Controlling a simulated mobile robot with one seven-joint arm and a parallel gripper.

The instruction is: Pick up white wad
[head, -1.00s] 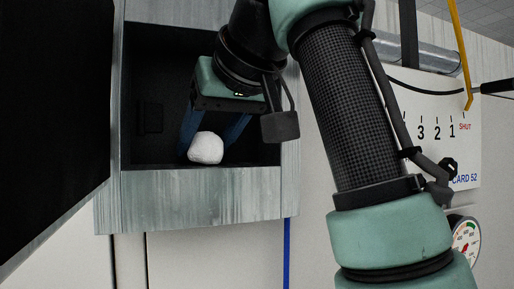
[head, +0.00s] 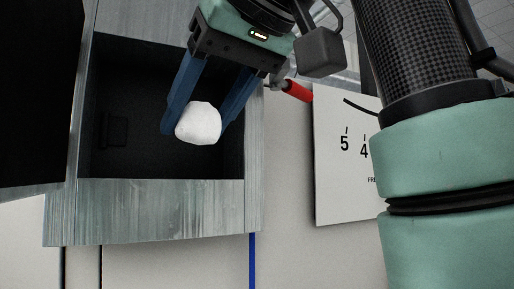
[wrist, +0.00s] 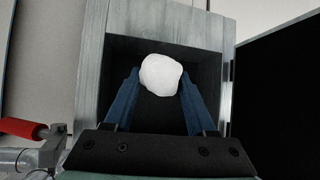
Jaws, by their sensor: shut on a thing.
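The white wad (head: 198,123) is a rounded, lumpy white ball. My gripper (head: 196,124) has two blue fingers, shut on the wad, one on each side of it. In the head view the wad shows in front of the dark opening of a grey-green box (head: 150,212). In the wrist view the wad (wrist: 161,75) sits between the fingertips, with the box's dark inside behind it. Whether the wad is fully clear of the opening is hard to tell.
A dark open door panel (head: 38,95) stands at the left of the box; it also shows at the right in the wrist view (wrist: 285,85). A white numbered scale plate (head: 345,185) is on the wall at right. A red-handled lever (head: 297,91) is close to my gripper.

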